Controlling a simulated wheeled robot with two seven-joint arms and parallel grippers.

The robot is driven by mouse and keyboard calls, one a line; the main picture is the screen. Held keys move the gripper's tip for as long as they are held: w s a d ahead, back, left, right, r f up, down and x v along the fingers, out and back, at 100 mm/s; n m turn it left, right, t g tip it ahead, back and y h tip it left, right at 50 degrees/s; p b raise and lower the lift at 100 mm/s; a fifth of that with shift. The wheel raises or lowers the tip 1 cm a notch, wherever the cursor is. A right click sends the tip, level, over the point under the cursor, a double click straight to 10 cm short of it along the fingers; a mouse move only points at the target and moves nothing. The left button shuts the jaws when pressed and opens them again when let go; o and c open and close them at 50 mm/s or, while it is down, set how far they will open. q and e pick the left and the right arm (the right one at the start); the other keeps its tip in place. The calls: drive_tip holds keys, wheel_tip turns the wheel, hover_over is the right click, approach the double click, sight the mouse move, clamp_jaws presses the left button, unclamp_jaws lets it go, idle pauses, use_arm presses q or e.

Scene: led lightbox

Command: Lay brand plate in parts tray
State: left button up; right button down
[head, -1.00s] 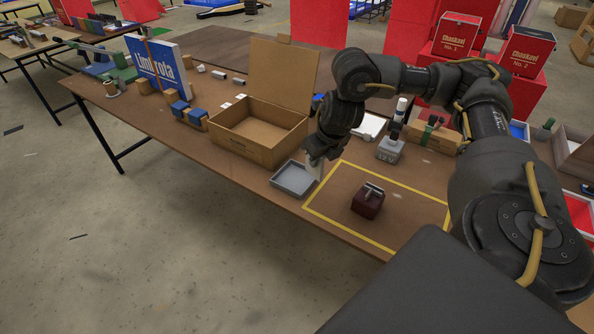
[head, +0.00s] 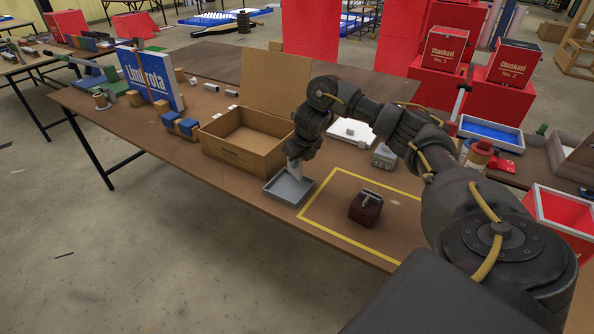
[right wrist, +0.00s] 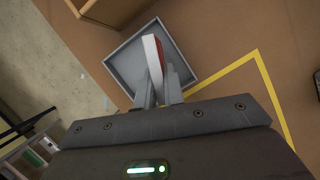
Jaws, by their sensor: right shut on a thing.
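The brand plate (right wrist: 152,62) is a thin white piece with a red side, held on edge between the fingers of my right gripper (right wrist: 158,90) in the right wrist view. The parts tray (right wrist: 122,62) is a shallow square grey tray below it, and the plate overlaps it in that view. In the head view my right gripper (head: 294,171) points down over the back of the parts tray (head: 272,191). The plate cannot be made out clearly there. I cannot tell whether the plate touches the tray floor. My left gripper is not in view.
An open cardboard box (head: 235,158) stands just behind and left of the tray. A yellow taped outline (head: 340,238) lies to its right, with a dark red block (head: 365,209) inside. The table's front edge is close to the tray.

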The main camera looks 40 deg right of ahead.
sight(297, 178)
wheel_tip(297, 178, down, 2)
drive_tip(key=shift+f, duration=0.25)
drive_tip(key=shift+w+d+f, duration=0.1)
drive_tip(key=shift+w+f, duration=0.05)
drive_tip(key=shift+f, duration=0.4)
drive_tip(key=shift+f, duration=0.15)
drive_tip(key=c, duration=1.5)
unclamp_jaws()
